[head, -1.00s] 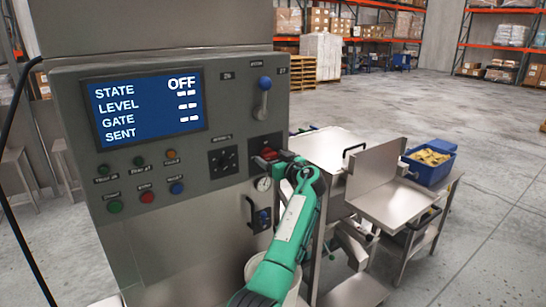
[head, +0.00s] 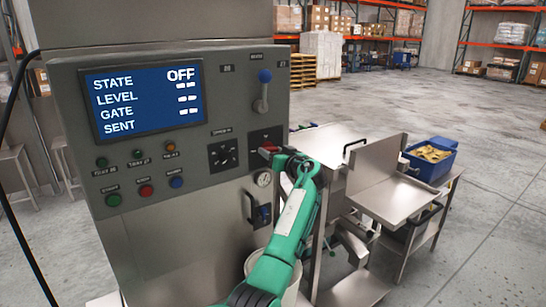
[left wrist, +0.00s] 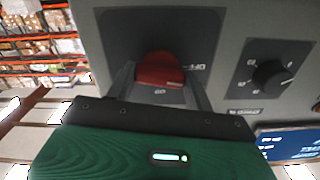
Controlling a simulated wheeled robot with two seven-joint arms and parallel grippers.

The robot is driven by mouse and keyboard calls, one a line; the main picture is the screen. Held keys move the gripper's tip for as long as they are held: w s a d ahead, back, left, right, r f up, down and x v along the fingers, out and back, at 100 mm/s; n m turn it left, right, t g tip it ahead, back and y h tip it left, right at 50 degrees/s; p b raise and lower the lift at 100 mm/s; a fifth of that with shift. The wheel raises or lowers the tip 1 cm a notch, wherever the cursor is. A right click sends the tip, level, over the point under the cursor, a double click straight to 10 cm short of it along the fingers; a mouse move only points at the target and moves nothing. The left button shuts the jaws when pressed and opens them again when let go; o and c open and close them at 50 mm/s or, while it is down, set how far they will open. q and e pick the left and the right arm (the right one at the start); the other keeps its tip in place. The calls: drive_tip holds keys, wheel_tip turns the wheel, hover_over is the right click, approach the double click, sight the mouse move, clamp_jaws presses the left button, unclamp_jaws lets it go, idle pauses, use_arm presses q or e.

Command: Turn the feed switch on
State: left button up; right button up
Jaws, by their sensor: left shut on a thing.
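The feed switch is a red knob (head: 268,149) on a dark plate at the right side of the grey control cabinet. In the left wrist view the red knob (left wrist: 160,70) sits between my two fingers. My left gripper (head: 277,152) reaches the panel from the right and is shut on the knob, partly hiding it in the head view. The blue display (head: 146,98) reads STATE OFF, with dashes for other lines. My right gripper is not in view.
A blue-knobbed lever (head: 264,90) stands above the switch, and a black rotary dial (head: 223,155) is to its left. A gauge (head: 264,179) sits below. Coloured buttons line the lower left panel. Steel tables (head: 395,199) and a blue bin (head: 431,160) stand to the right.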

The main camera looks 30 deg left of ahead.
use_arm(q)
drive_tip(key=m, duration=1.1)
drive_tip(key=shift+b, duration=0.35)
drive_tip(key=m+p, duration=0.2)
drive_tip(key=m, duration=0.2)
drive_tip(key=shift+m, duration=0.6)
drive_tip(key=o, duration=1)
